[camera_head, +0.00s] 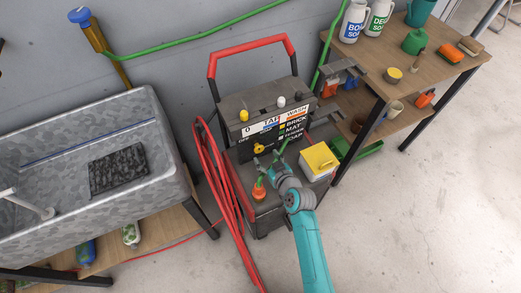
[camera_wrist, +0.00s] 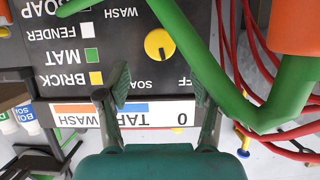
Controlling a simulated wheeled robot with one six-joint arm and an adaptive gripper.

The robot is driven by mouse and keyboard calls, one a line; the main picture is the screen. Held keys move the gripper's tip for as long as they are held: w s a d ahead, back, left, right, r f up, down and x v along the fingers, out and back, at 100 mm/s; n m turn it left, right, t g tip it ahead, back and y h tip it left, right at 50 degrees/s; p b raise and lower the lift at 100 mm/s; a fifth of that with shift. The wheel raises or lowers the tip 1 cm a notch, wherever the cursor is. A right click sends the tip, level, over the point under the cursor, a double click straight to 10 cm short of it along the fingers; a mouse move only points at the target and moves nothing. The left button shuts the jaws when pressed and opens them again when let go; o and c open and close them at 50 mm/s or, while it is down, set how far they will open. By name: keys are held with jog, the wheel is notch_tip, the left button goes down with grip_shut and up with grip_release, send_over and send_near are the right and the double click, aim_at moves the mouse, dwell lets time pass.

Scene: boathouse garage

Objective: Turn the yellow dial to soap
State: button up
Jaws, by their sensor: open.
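The yellow dial (camera_head: 259,148) is a round knob on the dark front panel of the washer cart (camera_head: 262,100). In the wrist view, which sees the panel upside down, the yellow dial (camera_wrist: 158,44) has a dark mark on its lower part. Printed words WASH, SOAP and a partly covered OFF surround it. I cannot tell exactly which word the mark points to. My gripper (camera_head: 267,158) is in front of the panel, near the dial. In the wrist view, my gripper (camera_wrist: 160,85) is open and empty, its fingers apart below the dial, not touching it.
A green wand (camera_wrist: 200,60) crosses close beside the dial in the wrist view, covering part of OFF. A yellow-and-white box (camera_head: 319,162) and an orange item (camera_head: 258,191) sit on the cart's lower deck. A red hose (camera_head: 222,190) hangs at its left.

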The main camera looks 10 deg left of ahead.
aim_at(260, 149)
jog(key=shift+x, duration=3.05)
